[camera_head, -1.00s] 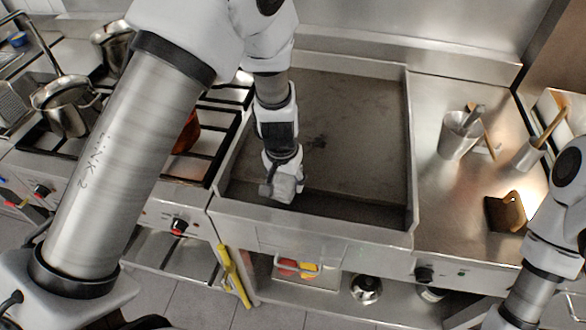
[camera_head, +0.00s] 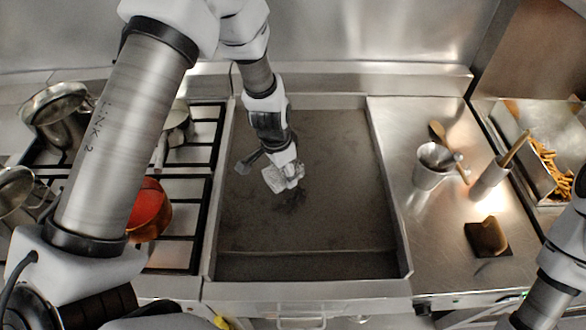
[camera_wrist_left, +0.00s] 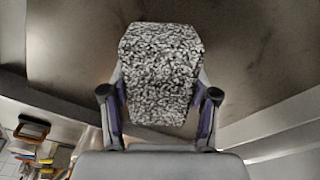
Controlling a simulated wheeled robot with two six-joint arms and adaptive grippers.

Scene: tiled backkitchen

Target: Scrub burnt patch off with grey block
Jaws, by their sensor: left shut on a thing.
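The grey block (camera_head: 270,180) is speckled and rough. My left gripper (camera_head: 284,168) is shut on it over the griddle plate (camera_head: 340,190). In the left wrist view the block (camera_wrist_left: 160,75) sits between the two fingers of the gripper (camera_wrist_left: 160,100). The burnt patch (camera_head: 291,200) is a dark smudge on the plate, just in front of the block and partly hidden by the gripper. I cannot tell whether the block touches the plate. My right arm shows at the right edge of the head view, but its gripper is out of view.
Raised metal walls (camera_head: 388,190) surround the griddle. Left is a gas hob with an orange pan (camera_head: 148,212) and pots. A fryer with fries (camera_head: 545,165) is beyond.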

